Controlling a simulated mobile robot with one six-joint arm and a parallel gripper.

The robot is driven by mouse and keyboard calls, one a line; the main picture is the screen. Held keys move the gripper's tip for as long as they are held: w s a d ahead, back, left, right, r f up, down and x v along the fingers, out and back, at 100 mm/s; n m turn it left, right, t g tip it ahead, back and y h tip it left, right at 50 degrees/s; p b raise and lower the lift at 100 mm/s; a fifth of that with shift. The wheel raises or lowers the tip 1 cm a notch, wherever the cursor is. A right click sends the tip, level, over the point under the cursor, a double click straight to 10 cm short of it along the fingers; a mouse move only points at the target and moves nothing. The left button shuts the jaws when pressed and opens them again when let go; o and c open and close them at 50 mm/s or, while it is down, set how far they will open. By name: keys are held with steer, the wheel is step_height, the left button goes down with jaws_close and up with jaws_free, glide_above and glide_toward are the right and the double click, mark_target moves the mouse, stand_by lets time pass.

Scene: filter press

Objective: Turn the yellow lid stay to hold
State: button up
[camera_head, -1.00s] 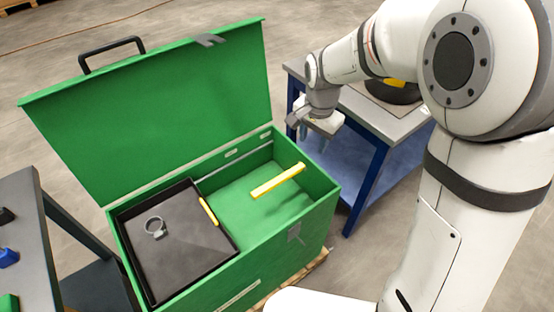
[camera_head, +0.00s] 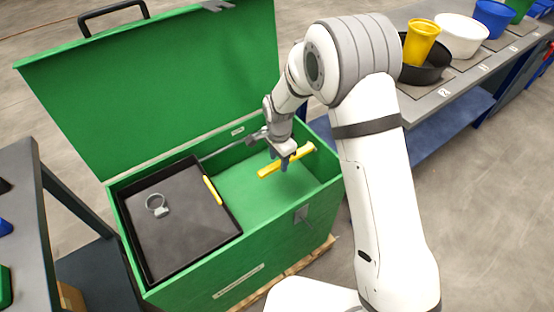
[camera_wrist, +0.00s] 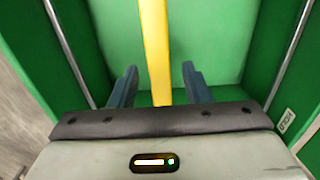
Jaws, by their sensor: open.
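The yellow lid stay (camera_head: 267,172) is a straight bar over the right part of the open green chest (camera_head: 322,205). In the wrist view the stay (camera_wrist: 154,45) runs between the two blue-grey fingers of my gripper (camera_wrist: 158,86), with a gap on both sides. My gripper (camera_head: 285,158) is open at the bar in the head view and hides part of it. The green lid (camera_head: 150,105) stands raised at the back. A label (camera_wrist: 286,120) shows on the chest at the right of the wrist view; I cannot read it surely.
A black tray (camera_head: 180,235) with a yellow grip and a metal ring clamp (camera_head: 156,205) fills the chest's left side. A grey table (camera_head: 20,165) stands at the left. A bench (camera_head: 440,95) with a yellow cup and several tubs stands at the back right.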

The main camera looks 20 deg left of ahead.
steer(key=shift+f, duration=0.35)
steer(key=shift+c, duration=0.5)
jaws_close()
